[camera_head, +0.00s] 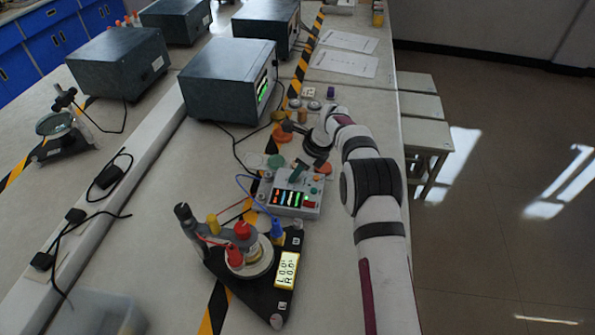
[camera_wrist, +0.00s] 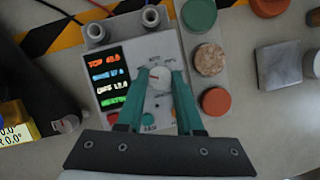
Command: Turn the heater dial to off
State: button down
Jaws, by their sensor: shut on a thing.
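The heater control box (camera_head: 313,210) is light grey with a dark screen of coloured text, and lies on the bench. In the wrist view, the screen (camera_wrist: 113,80) is left of the white round heater dial (camera_wrist: 158,76). The dial has a short red mark on its left part; the small labels around it are too blurred to read surely. My gripper (camera_wrist: 160,84) has its green fingers on both sides of the dial and is shut on it. In the head view my gripper (camera_head: 298,172) comes down over the box's back part, and the dial is hidden.
A black triangular stand (camera_head: 255,291) with coloured knobs and a yellow display is in front of the box. Green and orange discs (camera_wrist: 199,16) (camera_wrist: 215,101) and a cork disc (camera_wrist: 209,59) lie close by. A dark instrument case (camera_head: 228,80) stands behind; cables run to the left.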

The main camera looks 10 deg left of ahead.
jog(key=shift+w+n+g, duration=0.1)
jog(key=shift+n+g, duration=0.7)
jog(key=shift+n, duration=1.4)
jog(key=c, duration=0.5)
grip_release()
jog(key=shift+c, duration=0.2)
jog(key=shift+r, duration=0.1)
jog(key=v, duration=0.7)
jog(key=shift+d, duration=0.2)
jog(key=shift+r, duration=0.15)
